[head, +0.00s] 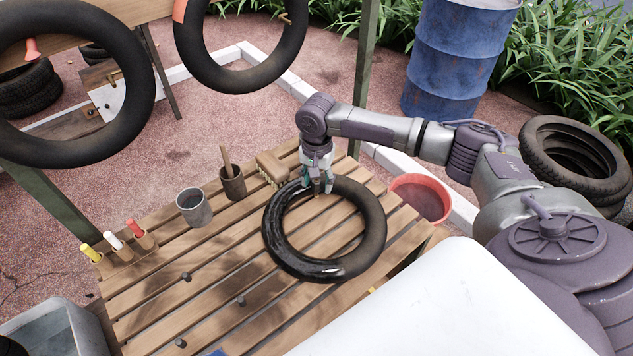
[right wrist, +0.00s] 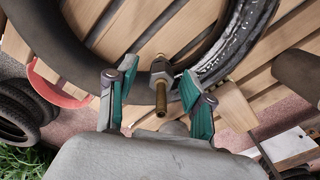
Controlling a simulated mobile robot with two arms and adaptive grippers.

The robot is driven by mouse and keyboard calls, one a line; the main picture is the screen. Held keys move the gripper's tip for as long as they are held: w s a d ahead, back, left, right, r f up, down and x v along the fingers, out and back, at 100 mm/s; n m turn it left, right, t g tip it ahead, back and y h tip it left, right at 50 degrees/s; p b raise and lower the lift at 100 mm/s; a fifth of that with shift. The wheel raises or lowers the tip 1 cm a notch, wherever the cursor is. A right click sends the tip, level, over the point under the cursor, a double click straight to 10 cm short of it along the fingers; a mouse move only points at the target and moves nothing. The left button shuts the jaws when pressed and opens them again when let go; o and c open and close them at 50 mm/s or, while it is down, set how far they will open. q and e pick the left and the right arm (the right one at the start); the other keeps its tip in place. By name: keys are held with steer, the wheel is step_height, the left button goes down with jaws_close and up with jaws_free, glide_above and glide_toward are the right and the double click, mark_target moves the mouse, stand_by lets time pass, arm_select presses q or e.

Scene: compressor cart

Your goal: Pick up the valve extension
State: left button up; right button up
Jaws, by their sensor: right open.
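My right gripper (head: 320,188) is over the tube's far side. In the right wrist view, its teal-padded fingers (right wrist: 160,80) are open, one on each side of the brass piece, with gaps visible. The brass piece is too small and covered to make out in the head view. My left gripper is not in view.
The slatted table (head: 215,290) carries a grey cup (head: 194,208), a brown pot (head: 232,184), a brush (head: 271,168) and several dark pegs. A red basin (head: 420,198) is beyond its right edge. Two tubes hang at the upper left. The table's front left is mostly clear.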

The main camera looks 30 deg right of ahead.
steer(key=shift+c, duration=0.5)
jaws_close()
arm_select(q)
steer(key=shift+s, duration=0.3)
arm_select(e)
steer(key=shift+r, duration=0.1)
steer(key=shift+r, duration=0.5)
step_height(320, 180, up, 3)
steer(key=shift+f+b, duration=0.2)
steer(key=shift+b, duration=0.15)
arm_select(q)
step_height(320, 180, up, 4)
steer(key=p, duration=0.5)
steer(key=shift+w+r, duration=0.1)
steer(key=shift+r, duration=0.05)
arm_select(e)
steer(key=s+d+r, duration=0.4)
steer(key=d+r, duration=0.6)
steer(key=r, duration=0.2)
steer(key=shift+s+d+r, duration=0.15)
steer(key=shift+s+d, duration=0.2)
